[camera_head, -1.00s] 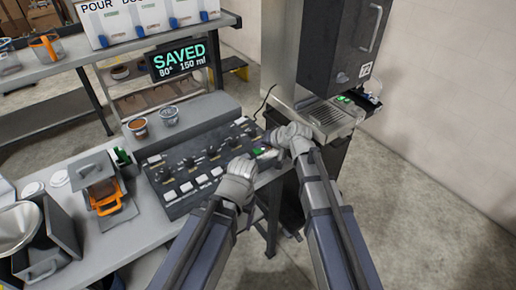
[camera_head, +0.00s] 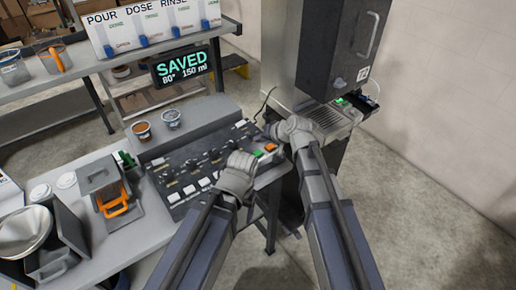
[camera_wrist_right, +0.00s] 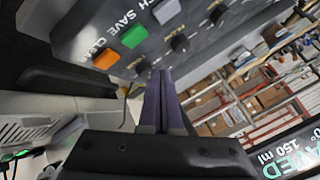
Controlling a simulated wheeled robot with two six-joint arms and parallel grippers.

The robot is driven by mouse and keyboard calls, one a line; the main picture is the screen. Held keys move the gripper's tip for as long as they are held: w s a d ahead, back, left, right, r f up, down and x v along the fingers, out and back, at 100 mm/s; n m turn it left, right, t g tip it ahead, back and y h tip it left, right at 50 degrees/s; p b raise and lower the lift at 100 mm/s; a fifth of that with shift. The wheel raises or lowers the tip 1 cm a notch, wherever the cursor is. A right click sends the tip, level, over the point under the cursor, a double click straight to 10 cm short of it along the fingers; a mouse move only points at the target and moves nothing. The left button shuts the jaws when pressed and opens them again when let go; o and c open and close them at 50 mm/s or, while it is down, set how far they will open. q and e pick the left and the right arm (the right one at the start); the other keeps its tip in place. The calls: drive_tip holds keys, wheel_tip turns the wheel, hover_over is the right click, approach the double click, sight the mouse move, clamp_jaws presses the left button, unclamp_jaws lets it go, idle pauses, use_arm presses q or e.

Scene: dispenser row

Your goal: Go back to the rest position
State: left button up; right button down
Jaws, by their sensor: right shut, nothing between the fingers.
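My right gripper (camera_head: 276,130) is at the right end of the control panel (camera_head: 190,160). In the right wrist view its fingers (camera_wrist_right: 163,95) are shut together with nothing between them, pointing toward the panel. My left gripper (camera_head: 242,162) is over the front edge of the panel, left of the green button (camera_head: 258,154). Its fingertips are too small to judge. The display (camera_head: 181,66) behind the panel reads SAVED, 80°, 150 ml.
A dark dispenser machine (camera_head: 345,50) with a drip tray (camera_head: 328,117) stands at the right. Two small cups (camera_head: 142,130) sit on the ledge behind the panel. Floor is clear at the lower right.

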drive_tip(key=shift+r, duration=0.65)
use_arm(q)
drive_tip(key=shift+r, duration=0.55)
use_arm(e)
drive_tip(key=shift+f, duration=0.1)
drive_tip(key=s+d+f+n+g+h, duration=0.1)
drive_tip(key=s+f+g+h, duration=0.1)
drive_tip(key=s, duration=0.6)
drive_tip(key=s+d+f+n+g+h, duration=0.2)
drive_tip(key=s+h, duration=0.1)
drive_tip(key=s, duration=0.6)
drive_tip(key=s+d+f+n+g+h, duration=0.1)
drive_tip(key=s+d+f+g+h, duration=0.1)
drive_tip(key=s, duration=0.6)
drive_tip(key=shift+s+d+f+g+h, duration=0.3)
drive_tip(key=shift+s+g, duration=0.1)
drive_tip(key=shift+g, duration=0.2)
